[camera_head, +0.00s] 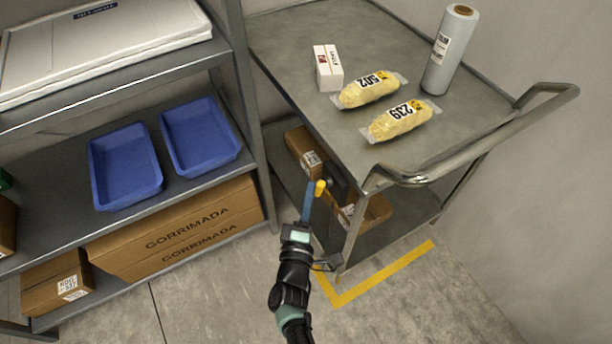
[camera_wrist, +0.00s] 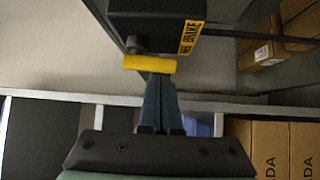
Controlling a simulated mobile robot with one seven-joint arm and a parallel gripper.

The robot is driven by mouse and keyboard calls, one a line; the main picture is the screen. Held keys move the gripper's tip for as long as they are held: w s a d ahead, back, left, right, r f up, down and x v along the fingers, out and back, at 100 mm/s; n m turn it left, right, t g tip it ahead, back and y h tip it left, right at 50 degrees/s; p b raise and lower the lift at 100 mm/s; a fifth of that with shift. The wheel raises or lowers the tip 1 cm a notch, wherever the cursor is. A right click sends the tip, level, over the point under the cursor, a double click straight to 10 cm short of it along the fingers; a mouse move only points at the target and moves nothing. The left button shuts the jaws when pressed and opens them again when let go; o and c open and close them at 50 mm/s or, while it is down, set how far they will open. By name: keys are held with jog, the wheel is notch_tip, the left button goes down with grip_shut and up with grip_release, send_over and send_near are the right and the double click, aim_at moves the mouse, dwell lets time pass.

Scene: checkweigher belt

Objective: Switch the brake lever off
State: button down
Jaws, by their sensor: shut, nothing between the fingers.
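The brake lever has a yellow handle (camera_wrist: 150,64), which shows in the wrist view just beyond my fingertips. It sits below a dark brake box (camera_wrist: 160,22) with a yellow label reading "BRAKE" (camera_wrist: 191,37). In the head view the yellow handle (camera_head: 320,188) is at the side of the cart, beside the dark box (camera_head: 337,181). My gripper (camera_head: 309,190) reaches up to the handle with its blue fingers together and empty. In the wrist view my fingertips (camera_wrist: 159,76) are at or very near the handle; I cannot tell whether they touch it.
A steel cart (camera_head: 300,45) carries two yellow packs, a white box (camera_head: 328,68) and a film roll (camera_head: 450,48). A cart leg and handrail (camera_head: 420,177) stand right of my gripper. A shelf with blue trays (camera_head: 124,166) and cartons is left. Yellow tape (camera_head: 385,272) marks the floor.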

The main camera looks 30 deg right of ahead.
jog(key=s+n+g+p, duration=0.1)
jog(key=p, duration=0.4)
jog(key=n+g+y+p, duration=0.1)
jog(key=p, duration=0.4)
jog(key=shift+s+d+r+n+g+y, duration=0.2)
jog(key=shift+s+n+g+y, duration=0.1)
jog(key=shift+s+g, duration=0.1)
jog(key=shift+s+p, duration=0.2)
jog(key=shift+p, duration=0.15)
jog(key=shift+f, duration=0.1)
